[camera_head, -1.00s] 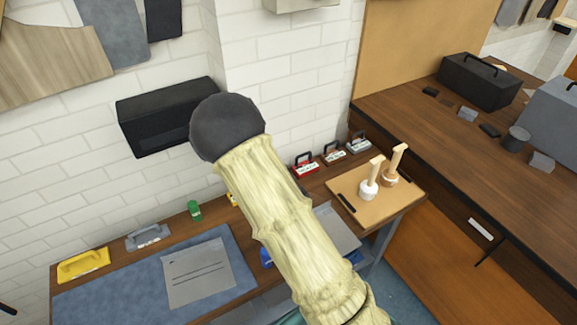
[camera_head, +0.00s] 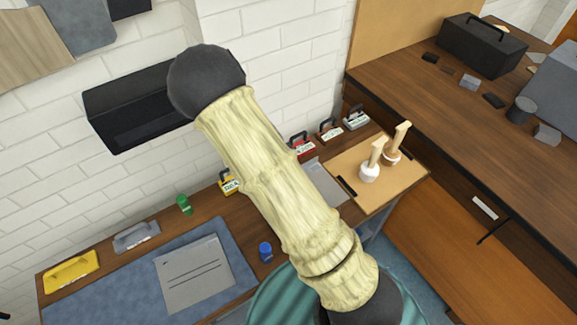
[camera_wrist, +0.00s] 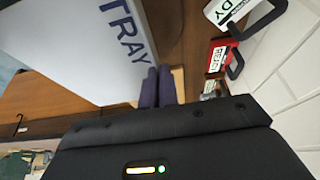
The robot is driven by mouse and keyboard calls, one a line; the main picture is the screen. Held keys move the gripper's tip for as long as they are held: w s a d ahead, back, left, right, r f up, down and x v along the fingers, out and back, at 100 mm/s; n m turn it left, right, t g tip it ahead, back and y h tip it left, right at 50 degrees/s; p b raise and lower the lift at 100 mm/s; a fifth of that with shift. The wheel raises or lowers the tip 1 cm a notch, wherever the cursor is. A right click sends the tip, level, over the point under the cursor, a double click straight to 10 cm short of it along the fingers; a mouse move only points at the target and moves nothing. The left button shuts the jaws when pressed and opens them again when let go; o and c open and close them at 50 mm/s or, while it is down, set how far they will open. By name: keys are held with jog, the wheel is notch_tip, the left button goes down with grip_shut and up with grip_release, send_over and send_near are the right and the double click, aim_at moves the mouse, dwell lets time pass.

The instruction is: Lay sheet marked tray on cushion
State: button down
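A grey sheet marked TRAY (camera_wrist: 75,40) fills the upper left of the wrist view. My gripper (camera_wrist: 158,85) has its two dark fingers close together at the sheet's edge and appears shut on it. In the head view, part of a grey sheet (camera_head: 325,182) shows beside my arm at the tan board's left edge; my gripper is hidden there behind the arm. A flat blue pad (camera_head: 110,287), possibly the cushion, lies on the bench at lower left. Another grey sheet (camera_head: 195,272) with dark lines rests on it, its words too small to read.
Yellow (camera_head: 70,272) and grey (camera_head: 136,236) handled blocks, a green pot (camera_head: 185,205) and a blue pot (camera_head: 265,251) stand around the pad. Labelled handled blocks line the wall. A tan board (camera_head: 345,168) holds two wooden-handled tools. A black wall box (camera_head: 130,105) hangs above the bench.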

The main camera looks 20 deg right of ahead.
jog(key=shift+f, duration=0.1)
jog(key=shift+f+b, duration=0.8)
jog(key=shift+f, duration=0.05)
jog(key=shift+d+f+b, duration=0.1)
jog(key=shift+f+b, duration=0.4)
jog(key=shift+f, duration=0.25)
jog(key=shift+f+b, duration=0.5)
jog(key=shift+f, duration=0.1)
jog(key=shift+f+b, duration=0.6)
jog(key=shift+f, duration=0.3)
jog(key=shift+s, duration=0.1)
jog(key=shift+a, duration=0.2)
jog(key=shift+f, duration=0.2)
